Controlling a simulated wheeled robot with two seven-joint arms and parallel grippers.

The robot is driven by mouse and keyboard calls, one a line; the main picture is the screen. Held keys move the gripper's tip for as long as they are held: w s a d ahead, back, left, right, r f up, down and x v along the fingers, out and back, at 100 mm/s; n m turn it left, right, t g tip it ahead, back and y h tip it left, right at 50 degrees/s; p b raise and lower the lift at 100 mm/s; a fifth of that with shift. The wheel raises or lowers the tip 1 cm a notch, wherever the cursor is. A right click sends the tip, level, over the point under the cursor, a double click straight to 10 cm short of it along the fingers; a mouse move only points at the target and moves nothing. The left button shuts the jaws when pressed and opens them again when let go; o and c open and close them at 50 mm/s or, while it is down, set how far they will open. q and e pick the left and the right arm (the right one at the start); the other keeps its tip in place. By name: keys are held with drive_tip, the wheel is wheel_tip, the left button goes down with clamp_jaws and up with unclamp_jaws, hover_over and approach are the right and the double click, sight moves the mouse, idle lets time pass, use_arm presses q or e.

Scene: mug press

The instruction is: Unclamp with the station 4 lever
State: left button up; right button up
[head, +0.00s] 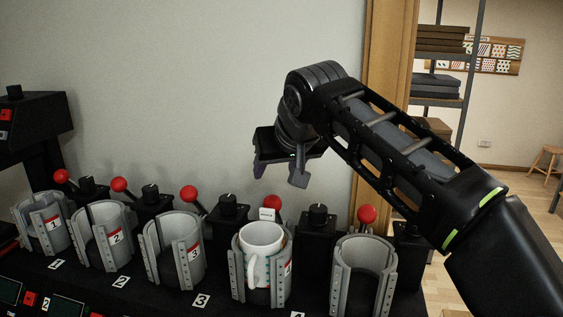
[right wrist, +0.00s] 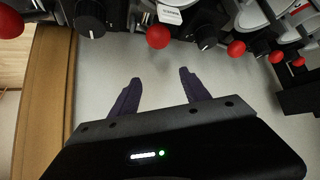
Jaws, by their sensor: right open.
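The station 4 lever shows as a red ball (head: 272,202) behind the white mug (head: 262,238) in the head view; its shaft is mostly hidden. The mug stands in the grey station 4 clamp (head: 274,288), handle toward me. My right gripper (head: 279,175) is open and empty, above and behind the mug and a little above the red ball. In the right wrist view, the open fingers (right wrist: 160,77) are apart from the same red ball (right wrist: 158,37), which lies beyond their tips and roughly between them. My left gripper is not in view.
Empty clamps for station 1 (head: 42,224), station 2 (head: 104,236) and station 3 (head: 173,250) stand to the left, with red-ball levers behind. Another empty clamp (head: 364,275) is at right. A black knob (head: 318,214) stands close to the station 4 ball. The wall is behind.

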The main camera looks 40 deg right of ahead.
idle(0.3)
drive_tip(key=v, duration=0.6)
idle(0.9)
